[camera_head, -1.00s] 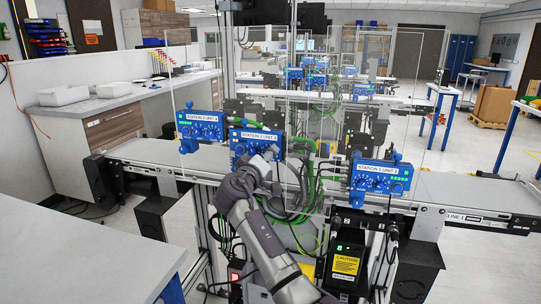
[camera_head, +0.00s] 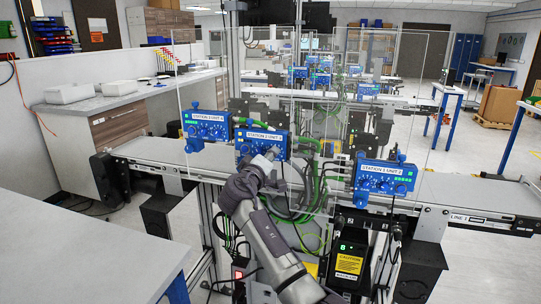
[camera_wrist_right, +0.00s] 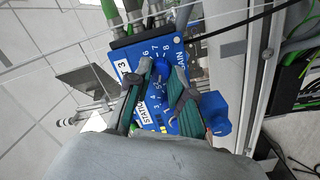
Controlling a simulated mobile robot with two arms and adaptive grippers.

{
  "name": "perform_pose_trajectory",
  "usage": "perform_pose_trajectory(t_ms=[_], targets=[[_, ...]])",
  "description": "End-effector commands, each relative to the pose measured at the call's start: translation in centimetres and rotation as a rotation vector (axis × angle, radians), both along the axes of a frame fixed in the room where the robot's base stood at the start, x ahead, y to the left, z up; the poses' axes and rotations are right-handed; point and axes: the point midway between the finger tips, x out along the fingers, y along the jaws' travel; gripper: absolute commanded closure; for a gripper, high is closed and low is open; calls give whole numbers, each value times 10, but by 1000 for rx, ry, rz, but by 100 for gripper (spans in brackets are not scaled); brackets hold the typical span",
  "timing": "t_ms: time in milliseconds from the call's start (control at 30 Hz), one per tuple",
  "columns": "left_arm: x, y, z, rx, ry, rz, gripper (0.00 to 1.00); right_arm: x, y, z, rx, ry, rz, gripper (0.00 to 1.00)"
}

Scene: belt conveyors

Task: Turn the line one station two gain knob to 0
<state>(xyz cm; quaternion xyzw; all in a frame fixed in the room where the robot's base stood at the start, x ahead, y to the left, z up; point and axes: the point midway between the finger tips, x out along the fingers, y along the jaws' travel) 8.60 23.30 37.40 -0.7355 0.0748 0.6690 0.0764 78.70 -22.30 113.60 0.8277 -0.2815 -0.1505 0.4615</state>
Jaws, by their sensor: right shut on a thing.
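Three blue control units stand along the near conveyor in the head view: a left one (camera_head: 206,134), a middle one (camera_head: 247,150) and a right one (camera_head: 366,185). Their labels are too small to read surely. My right gripper (camera_head: 272,155) is at the front of the middle unit. In the right wrist view, this unit's panel shows the word GAIN, a printed number scale and a label partly hidden by a finger. My right gripper's fingers are closed around the blue gain knob (camera_wrist_right: 161,68). The knob's pointer setting cannot be read surely. My left gripper is not in view.
The near conveyor belt (camera_head: 455,193) runs behind and beside the units. Clear panels stand above it. Cables hang close to the right of my gripper. A grey-white table (camera_head: 80,245) is at the front left, and a caution-labelled box (camera_head: 348,264) sits below the right unit.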

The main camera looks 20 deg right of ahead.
Motion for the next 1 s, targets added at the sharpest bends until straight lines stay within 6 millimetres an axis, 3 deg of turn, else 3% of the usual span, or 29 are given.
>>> perform_pose_trajectory(t_ms=[600, 1000], targets=[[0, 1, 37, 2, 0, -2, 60, 0, -3, 2, -470, 320, -6, 100], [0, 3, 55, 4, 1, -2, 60, 0, -3, 1, -682, 460, -7, 100]])
